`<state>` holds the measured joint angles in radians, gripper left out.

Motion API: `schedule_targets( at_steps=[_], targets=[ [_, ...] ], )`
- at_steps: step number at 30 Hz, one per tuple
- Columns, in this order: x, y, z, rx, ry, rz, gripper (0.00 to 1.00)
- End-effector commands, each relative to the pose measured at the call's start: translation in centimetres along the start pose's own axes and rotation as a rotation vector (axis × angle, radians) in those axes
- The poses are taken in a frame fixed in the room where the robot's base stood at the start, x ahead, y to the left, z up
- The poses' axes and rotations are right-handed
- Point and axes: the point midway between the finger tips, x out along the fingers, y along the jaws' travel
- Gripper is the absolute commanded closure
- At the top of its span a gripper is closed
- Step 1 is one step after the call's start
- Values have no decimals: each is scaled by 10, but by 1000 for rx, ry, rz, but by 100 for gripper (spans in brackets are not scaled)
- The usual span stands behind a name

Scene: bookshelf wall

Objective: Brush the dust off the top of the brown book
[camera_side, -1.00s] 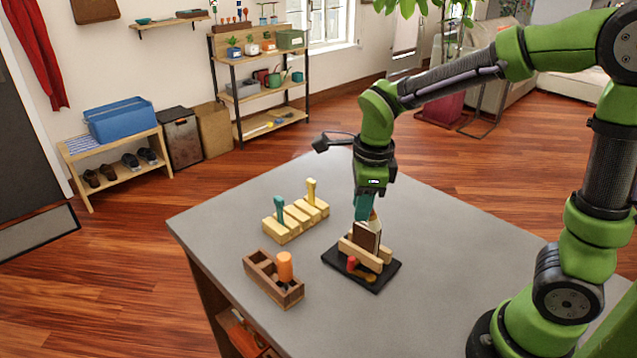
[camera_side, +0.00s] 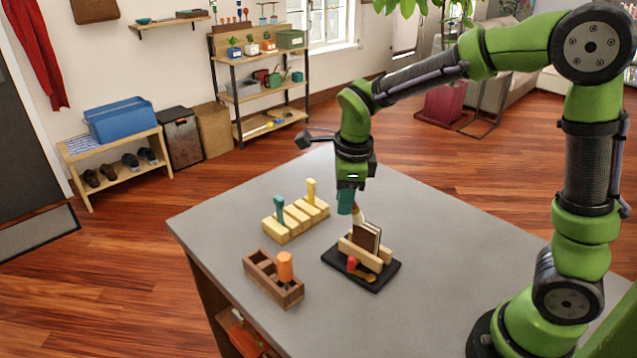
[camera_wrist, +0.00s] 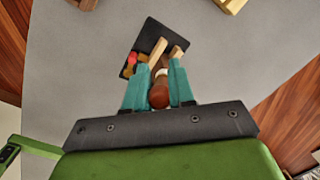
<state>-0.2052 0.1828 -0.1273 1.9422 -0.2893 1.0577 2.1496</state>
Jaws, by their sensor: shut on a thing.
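The brown book (camera_side: 367,238) stands upright, with pale pages showing, between wooden rails on a black base (camera_side: 372,282). My gripper (camera_side: 346,207) has teal fingers and is above the book's far left end. It is shut on a brush; its pale head (camera_side: 358,215) shows beside the fingers, at the book's upper left corner. I cannot tell whether the bristles touch the book. Dust on the top is too small to make out.
A red peg (camera_side: 351,263) and a brass-coloured piece (camera_side: 365,275) are at the base's front. A yellow block rack (camera_side: 290,222) with upright teal and yellow handles stands behind left. The grey table is otherwise clear.

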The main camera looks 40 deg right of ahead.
Motion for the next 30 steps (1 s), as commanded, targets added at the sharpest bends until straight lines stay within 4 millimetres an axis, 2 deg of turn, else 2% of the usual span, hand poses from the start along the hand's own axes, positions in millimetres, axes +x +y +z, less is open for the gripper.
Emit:
schedule_targets(
  at_steps=[7,24,30],
  targets=[
    [0,-2,2,1,0,1,100],
    [-3,27,-30,0,0,1,100],
    [-1,19,-25,2,1,1,100]
  ],
)
